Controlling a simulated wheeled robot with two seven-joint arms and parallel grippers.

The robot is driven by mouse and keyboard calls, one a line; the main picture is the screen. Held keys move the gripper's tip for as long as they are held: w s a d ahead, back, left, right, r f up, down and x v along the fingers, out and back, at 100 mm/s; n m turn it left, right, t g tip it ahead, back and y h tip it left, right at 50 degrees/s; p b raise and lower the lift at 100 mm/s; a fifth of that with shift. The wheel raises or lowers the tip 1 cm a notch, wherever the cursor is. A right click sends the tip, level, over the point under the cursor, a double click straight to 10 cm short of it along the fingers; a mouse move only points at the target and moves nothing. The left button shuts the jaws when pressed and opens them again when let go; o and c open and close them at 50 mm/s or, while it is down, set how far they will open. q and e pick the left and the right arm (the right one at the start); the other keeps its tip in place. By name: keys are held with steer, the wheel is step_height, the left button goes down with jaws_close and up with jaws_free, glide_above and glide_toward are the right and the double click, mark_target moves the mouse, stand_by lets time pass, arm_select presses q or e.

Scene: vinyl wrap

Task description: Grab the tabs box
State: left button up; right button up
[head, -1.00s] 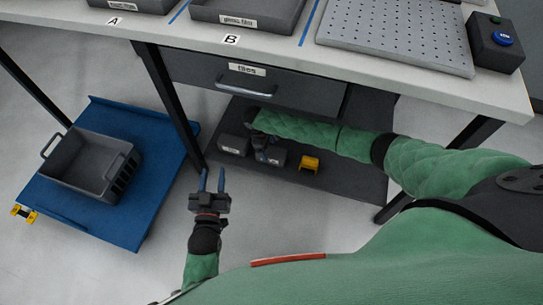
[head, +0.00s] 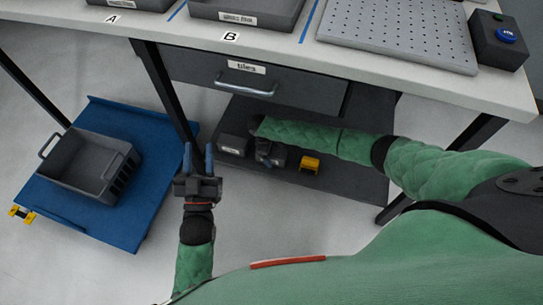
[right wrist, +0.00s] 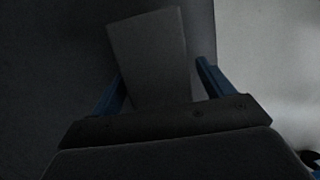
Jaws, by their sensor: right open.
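Two small dark grey boxes sit on the lower shelf under the table: a left one (head: 233,146) with a pale label and a right one (head: 279,154) partly hidden by my right gripper. I cannot read their labels, so I cannot tell which is the tabs box. My right gripper (head: 263,160) is low at the shelf, in front of the boxes. In the right wrist view its blue fingers (right wrist: 160,85) are open, with a grey box-like shape (right wrist: 150,55) between them. My left gripper (head: 198,158) is open and empty, left of the shelf.
The lower shelf (head: 340,185) also carries a yellow object (head: 310,164) to the right. A drawer (head: 250,85) labelled tiles hangs above. A blue cart (head: 130,225) with a grey crate (head: 122,178) stands left. A black table leg (head: 168,95) stands between.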

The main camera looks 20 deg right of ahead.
steer(key=shift+s+d+f, duration=0.15)
steer(key=shift+f, duration=0.55)
arm_select(q)
steer(key=r, duration=0.1)
steer(key=r+t, duration=0.1)
steer(key=r, duration=0.1)
steer(key=shift+s+a+r, duration=0.2)
steer(key=shift+s+r, duration=0.1)
steer(key=shift+s, duration=0.1)
arm_select(e)
steer(key=shift+c, duration=0.2)
steer(key=c, duration=1.1)
